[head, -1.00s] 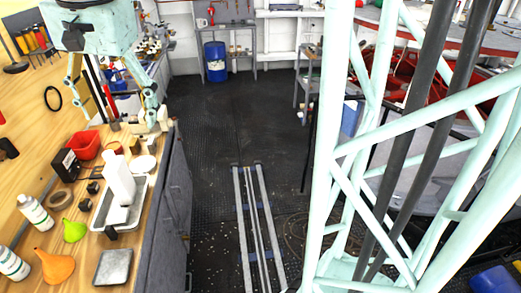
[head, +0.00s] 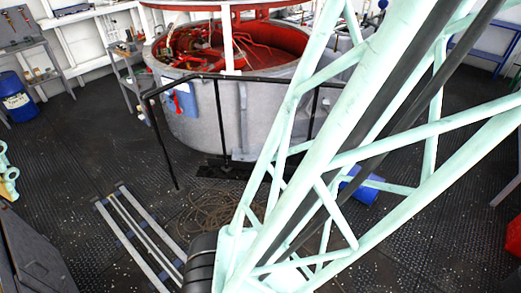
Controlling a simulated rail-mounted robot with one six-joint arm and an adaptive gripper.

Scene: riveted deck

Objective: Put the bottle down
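No bottle is in the current head view. A small mint-green and yellowish piece (head: 6,176), which looks like part of my gripper, shows at the left edge. Its fingertips are cut off, so whether it is open, shut or holding anything cannot be seen. The bench top is out of view. Only a dark grey cabinet side (head: 34,252), likely the bench's, shows at lower left.
A large round grey tub (head: 205,115) with a red inside stands behind a black railing (head: 163,140). Metal rails (head: 138,240) and a coiled rope (head: 215,212) lie on the dark floor. Blue barrels stand at left (head: 14,97) and lie at right (head: 362,186). Open floor lies at left centre.

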